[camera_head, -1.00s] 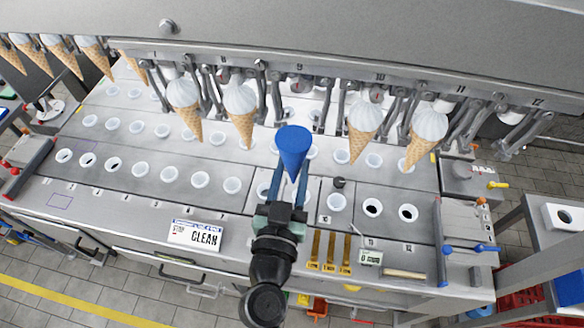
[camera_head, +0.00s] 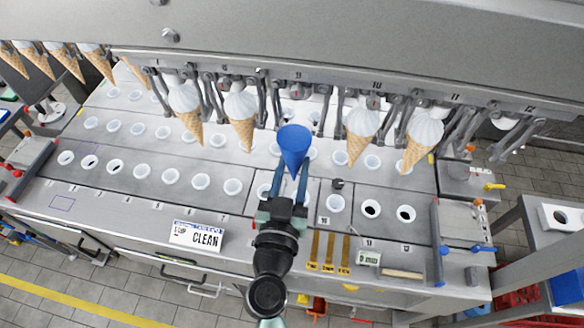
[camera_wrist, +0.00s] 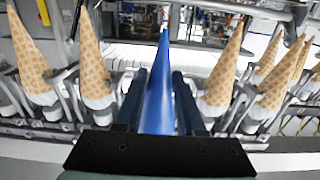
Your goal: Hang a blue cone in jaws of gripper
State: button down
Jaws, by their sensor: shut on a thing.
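My gripper (camera_head: 289,173) is shut on a blue cone (camera_head: 294,148). The cone is held upright, wide end up and point down, below the overhead rail. In the head view it overlaps the gap under label 9. The metal jaws (camera_head: 262,98) of the rail at that place hold no cone; the blue cone partly hides the area. In the wrist view the blue cone (camera_wrist: 160,95) stands between my two fingers (camera_wrist: 159,105), its point at the top of the picture. I cannot tell its exact depth to the jaws.
Waffle cones with white tops hang on both sides, the near ones at left (camera_head: 241,105) and right (camera_head: 363,120). The position under label 12 (camera_head: 530,112) looks empty. Below is a steel table (camera_head: 150,195) with rows of white cups and a CLEAN sign (camera_head: 197,236).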

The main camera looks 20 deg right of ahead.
jog(key=shift+p+x, duration=0.5)
jog(key=shift+x, duration=0.6)
jog(key=shift+w, duration=0.1)
jog(key=shift+p+x, duration=0.5)
jog(key=shift+x, duration=1.35)
jog(key=shift+f, duration=0.6)
dwell(0.8)
jog(key=shift+c, duration=0.6)
grip_release()
jog(key=shift+v, duration=4.5)
